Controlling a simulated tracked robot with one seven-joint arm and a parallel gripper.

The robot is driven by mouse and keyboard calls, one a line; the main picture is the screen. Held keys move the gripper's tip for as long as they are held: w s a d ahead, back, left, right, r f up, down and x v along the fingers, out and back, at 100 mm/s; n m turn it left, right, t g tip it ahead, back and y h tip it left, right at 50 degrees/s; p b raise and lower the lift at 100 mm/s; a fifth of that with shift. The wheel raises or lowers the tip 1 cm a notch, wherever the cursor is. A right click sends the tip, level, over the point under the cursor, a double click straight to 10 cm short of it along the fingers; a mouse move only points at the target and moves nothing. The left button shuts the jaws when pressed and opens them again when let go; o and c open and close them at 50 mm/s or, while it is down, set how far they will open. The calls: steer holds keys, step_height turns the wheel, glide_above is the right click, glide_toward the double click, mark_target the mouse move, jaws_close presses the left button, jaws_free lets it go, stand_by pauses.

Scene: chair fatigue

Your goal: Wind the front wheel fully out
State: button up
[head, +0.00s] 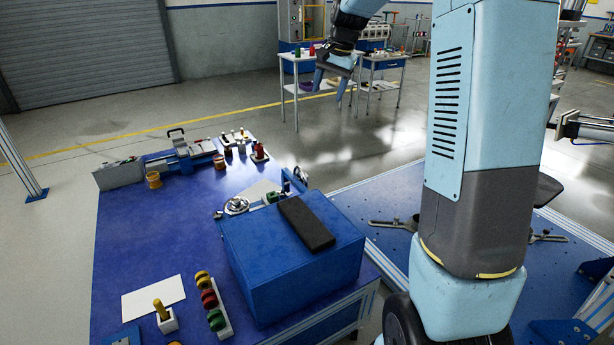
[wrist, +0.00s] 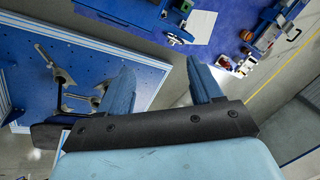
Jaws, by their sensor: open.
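A silver handwheel (head: 236,205) sits on the blue bench just behind the blue box, at its left corner. A second wheel (head: 300,174) stands behind the box's right side, at the other end of a small slide device (head: 272,197). The box hides part of this device. I cannot tell for sure which wheel is the front one. My gripper (head: 333,90) is raised beyond the bench, well away from both wheels. In the wrist view its two blue fingers (wrist: 161,66) are spread with nothing between them. The device (wrist: 176,38) shows small beyond the fingers.
A blue box (head: 290,250) with a black pad (head: 305,222) on top stands at the bench's front right. A small lathe (head: 185,155) and several pots are at the back. Colored knobs (head: 210,300) lie at the front. The bench's left middle (head: 150,230) is clear.

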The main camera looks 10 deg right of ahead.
steer(key=w+d+f+m+g+y, duration=0.1)
steer(key=w+d+f+m, duration=0.15)
steer(key=w+f, duration=1.1)
steer(key=m+g+y, duration=0.1)
steer(key=m+y, duration=0.1)
steer(key=m, duration=0.3)
glide_toward(302, 179)
steer(key=w+d+r, duration=0.2)
steer(key=w+d, duration=0.2)
steer(key=d, duration=0.1)
steer(key=x, duration=1.3)
steer(key=shift+s, duration=0.25)
steer(key=shift+a+n, duration=0.1)
steer(key=shift+n, duration=0.15)
steer(key=shift+c, duration=0.2)
